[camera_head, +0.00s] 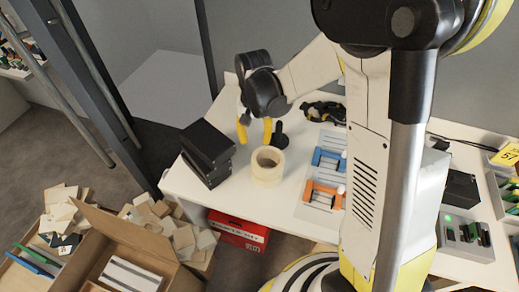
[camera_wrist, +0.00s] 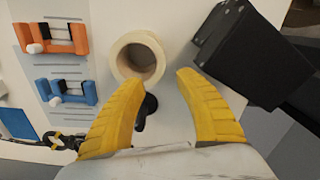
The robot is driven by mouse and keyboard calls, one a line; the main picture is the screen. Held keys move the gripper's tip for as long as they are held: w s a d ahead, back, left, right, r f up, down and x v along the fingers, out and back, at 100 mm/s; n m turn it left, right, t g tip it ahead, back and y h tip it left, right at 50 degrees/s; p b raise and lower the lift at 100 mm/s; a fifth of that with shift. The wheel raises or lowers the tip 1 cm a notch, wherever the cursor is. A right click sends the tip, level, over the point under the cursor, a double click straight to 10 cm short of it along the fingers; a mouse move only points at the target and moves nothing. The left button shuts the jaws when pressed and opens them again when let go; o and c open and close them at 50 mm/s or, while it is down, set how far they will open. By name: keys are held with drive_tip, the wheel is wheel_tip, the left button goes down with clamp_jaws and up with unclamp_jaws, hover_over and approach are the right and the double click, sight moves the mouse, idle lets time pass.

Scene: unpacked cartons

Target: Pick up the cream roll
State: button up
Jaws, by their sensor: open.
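The cream roll (camera_head: 267,165) stands upright on the white table, a short hollow cylinder with its open top facing up. In the wrist view the roll (camera_wrist: 138,53) lies just beyond my yellow fingertips, nearer the left one. My gripper (camera_head: 254,130) is above the table, behind the roll in the head view. In the wrist view my gripper (camera_wrist: 158,78) has its fingers spread with nothing between them except the table and part of a small black object. I cannot tell the exact height of the fingertips above the table.
Stacked black boxes (camera_head: 207,152) stand close left of the roll. Orange clamps (camera_head: 323,194) and blue clamps (camera_head: 329,160) lie on a pale panel to its right. A small black object (camera_head: 280,138) stands behind it. Open cartons (camera_head: 121,250) sit below, left of the table.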

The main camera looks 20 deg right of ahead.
sight(254, 158)
drive_tip(key=f+b, duration=0.1)
drive_tip(key=f, duration=0.3)
drive_tip(key=shift+s+f, duration=0.1)
drive_tip(key=shift+s, duration=0.1)
drive_tip(key=f+b, duration=0.2)
drive_tip(key=f, duration=0.1)
drive_tip(key=a+f+b, duration=0.1)
drive_tip(key=f, duration=0.1)
drive_tip(key=shift+s, duration=0.35)
drive_tip(key=shift+r, duration=0.1)
clamp_jaws()
